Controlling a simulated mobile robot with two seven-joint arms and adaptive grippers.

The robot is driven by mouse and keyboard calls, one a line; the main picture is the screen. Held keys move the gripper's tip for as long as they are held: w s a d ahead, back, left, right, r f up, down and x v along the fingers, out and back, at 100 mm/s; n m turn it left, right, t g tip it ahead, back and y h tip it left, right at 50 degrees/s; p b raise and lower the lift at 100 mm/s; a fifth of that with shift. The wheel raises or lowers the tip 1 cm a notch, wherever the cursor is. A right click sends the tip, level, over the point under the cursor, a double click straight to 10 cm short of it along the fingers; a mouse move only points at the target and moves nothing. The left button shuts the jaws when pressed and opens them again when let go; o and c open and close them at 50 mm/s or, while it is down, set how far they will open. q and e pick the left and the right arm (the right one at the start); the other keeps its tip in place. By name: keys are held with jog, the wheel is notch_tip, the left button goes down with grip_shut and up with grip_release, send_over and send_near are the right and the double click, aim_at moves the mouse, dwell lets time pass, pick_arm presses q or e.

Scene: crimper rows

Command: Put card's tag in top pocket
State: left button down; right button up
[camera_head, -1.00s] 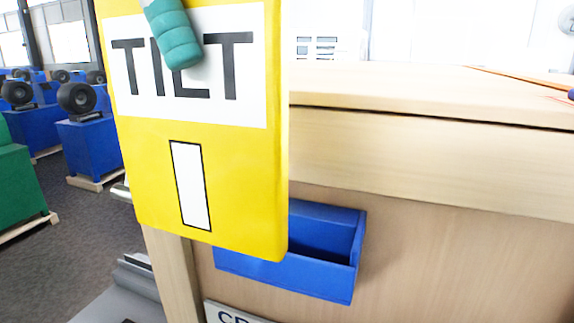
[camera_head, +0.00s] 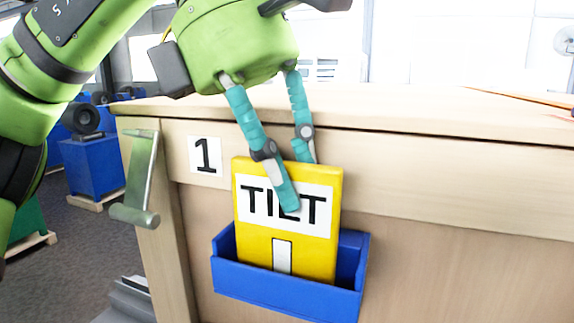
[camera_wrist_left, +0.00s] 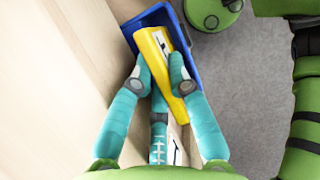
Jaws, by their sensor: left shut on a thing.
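The yellow card (camera_head: 312,256), marked TILT with a white slot-like strip, stands nearly upright at the blue pocket (camera_head: 288,292). Its lower end is hidden behind the pocket's front wall; I cannot tell whether it touches the bottom. My left gripper (camera_head: 297,182) is shut on the card's upper part, one teal finger across its front and the other behind. In the left wrist view, both fingers (camera_wrist_left: 159,64) pinch the card (camera_wrist_left: 153,45), and the pocket (camera_wrist_left: 128,28) surrounds its far end. My right gripper is not in view.
The pocket is fixed to the front of a wooden bench (camera_head: 450,190). A white label with 1 (camera_head: 205,155) is up left of the pocket. A greenish bracket with a round bar (camera_head: 138,185) stands at the bench's left edge. Blue crates (camera_head: 92,165) stand behind left.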

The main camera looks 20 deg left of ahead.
pick_arm(q)
jog(key=shift+d+f, duration=0.1)
jog(key=shift+f, duration=0.1)
jog(key=c, duration=1.5)
grip_release()
jog(key=shift+s, duration=0.1)
jog(key=shift+o, duration=0.2)
